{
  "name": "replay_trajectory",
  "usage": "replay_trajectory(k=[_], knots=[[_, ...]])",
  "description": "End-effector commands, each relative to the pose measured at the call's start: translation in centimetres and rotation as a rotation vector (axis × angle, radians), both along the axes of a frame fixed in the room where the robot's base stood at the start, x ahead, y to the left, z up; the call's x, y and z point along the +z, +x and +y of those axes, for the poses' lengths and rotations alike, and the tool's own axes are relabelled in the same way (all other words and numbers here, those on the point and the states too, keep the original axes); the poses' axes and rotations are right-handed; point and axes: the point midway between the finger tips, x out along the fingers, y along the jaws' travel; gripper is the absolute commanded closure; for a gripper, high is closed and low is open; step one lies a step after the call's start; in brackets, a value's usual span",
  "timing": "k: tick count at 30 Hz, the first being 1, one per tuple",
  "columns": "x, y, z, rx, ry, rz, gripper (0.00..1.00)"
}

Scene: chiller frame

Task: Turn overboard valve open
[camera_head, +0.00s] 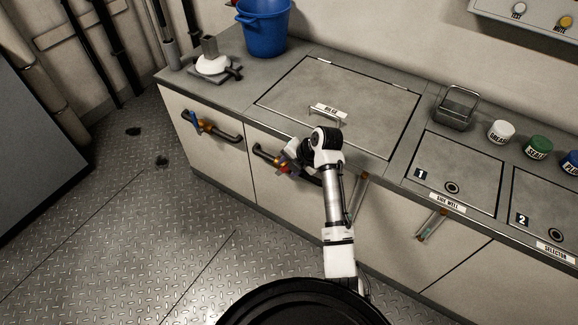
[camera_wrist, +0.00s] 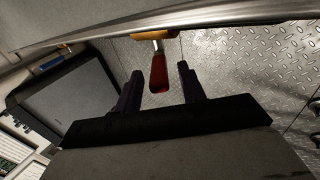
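A valve with a red lever (camera_head: 283,169) and brass body sits on a dark pipe on the cabinet front, below the hatch. In the wrist view the red lever (camera_wrist: 158,72) hangs from a brass-coloured part (camera_wrist: 150,35), between my two dark fingers. My gripper (camera_head: 291,161) is open around or just short of the lever (camera_wrist: 159,80); the fingers show gaps on both sides of it. A second valve with a blue lever (camera_head: 196,119) is on a pipe farther left. I see no label saying overboard on either valve.
Metal latches (camera_head: 431,224) stick out from the cabinet front.

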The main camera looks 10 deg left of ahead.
Motion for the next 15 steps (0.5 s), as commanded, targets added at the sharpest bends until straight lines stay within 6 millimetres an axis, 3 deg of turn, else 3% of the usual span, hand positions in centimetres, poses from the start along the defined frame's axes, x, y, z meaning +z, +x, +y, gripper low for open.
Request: replay_trajectory(k=[15], knots=[[8.9, -2.2, -5.1, -0.002, -0.002, -0.004, 0.60]])
